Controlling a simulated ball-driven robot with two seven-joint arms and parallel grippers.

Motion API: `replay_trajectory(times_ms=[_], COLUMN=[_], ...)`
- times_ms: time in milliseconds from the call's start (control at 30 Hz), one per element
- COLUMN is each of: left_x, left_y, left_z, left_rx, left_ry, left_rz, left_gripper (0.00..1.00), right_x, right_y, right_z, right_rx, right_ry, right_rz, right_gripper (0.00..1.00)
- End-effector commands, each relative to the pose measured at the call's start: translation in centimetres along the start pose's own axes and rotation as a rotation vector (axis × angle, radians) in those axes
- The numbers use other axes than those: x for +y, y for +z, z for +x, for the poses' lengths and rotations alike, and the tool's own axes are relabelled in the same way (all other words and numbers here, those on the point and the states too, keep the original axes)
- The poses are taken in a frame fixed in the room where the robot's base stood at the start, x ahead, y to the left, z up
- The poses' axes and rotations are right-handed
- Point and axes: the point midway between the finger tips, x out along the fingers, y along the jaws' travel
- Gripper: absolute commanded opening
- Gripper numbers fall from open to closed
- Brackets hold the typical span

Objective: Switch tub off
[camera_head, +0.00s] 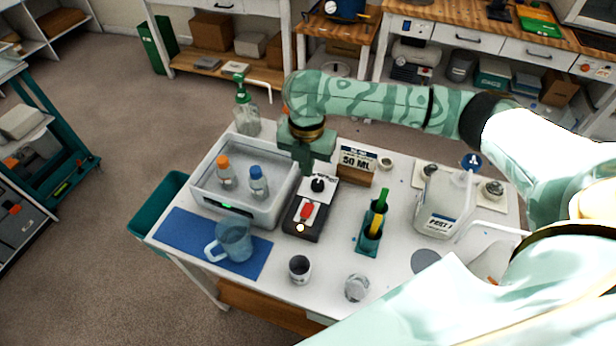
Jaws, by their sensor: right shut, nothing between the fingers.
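The tub (283,196) is a pale open box at the left of the white table. It holds a bottle with an orange cap (226,171) and a bottle with a blue cap (258,183). A small green display (238,209) is lit on its front. Right of it sits a dark control box (302,236) with a red switch (307,211), a black knob (318,185) and a glowing lamp (300,227). My right gripper (306,168) is shut and empty, above the back of the control box, near the knob. My left gripper is out of view.
A green pump bottle (245,112) stands behind the tub. A clear jug (234,240) stands on a blue mat (185,231). A 50 ML sign (357,162), green holder (369,241), dark cup (299,268) and large jug (442,205) are nearby. The front middle table is partly clear.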

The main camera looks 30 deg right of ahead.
Motion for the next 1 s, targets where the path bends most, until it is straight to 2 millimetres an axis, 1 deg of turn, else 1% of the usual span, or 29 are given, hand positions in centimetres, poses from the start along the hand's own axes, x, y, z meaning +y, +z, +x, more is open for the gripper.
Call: replay_trajectory(times_ms=[33,100,200,333,567,667,700,833,900,1000], left_x=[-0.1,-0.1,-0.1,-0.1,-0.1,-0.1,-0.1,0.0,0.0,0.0], left_y=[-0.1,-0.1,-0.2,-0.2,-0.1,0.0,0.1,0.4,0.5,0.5], left_z=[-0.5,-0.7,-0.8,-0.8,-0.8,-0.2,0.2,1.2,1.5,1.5], left_rx=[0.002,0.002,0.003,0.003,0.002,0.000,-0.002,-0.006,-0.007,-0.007], left_ry=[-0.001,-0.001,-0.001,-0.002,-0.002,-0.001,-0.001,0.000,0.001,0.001], left_rz=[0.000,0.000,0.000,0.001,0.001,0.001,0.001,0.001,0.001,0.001], left_gripper=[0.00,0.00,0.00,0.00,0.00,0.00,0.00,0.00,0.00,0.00], right_x=[0.0,0.1,0.0,0.0,0.1,0.2,0.3,0.2,0.1,-0.2], right_y=[0.0,-0.1,-0.1,-0.1,-0.1,-0.1,0.5,2.1,2.8,3.4], right_z=[-1.0,-1.7,-2.3,-2.5,-2.5,-1.8,-1.2,0.0,0.3,0.2], right_rx=[-0.002,-0.001,-0.001,0.001,0.001,0.006,0.022,0.138,0.210,0.298], right_ry=[0.003,0.003,0.001,0.001,0.001,0.003,0.001,-0.018,-0.021,-0.011], right_rz=[0.000,-0.001,-0.002,-0.001,-0.001,0.003,0.032,0.090,0.094,0.069], right_gripper=[0.00,0.00,0.00,0.00,0.00,0.00,0.00,0.00,0.00,0.00])
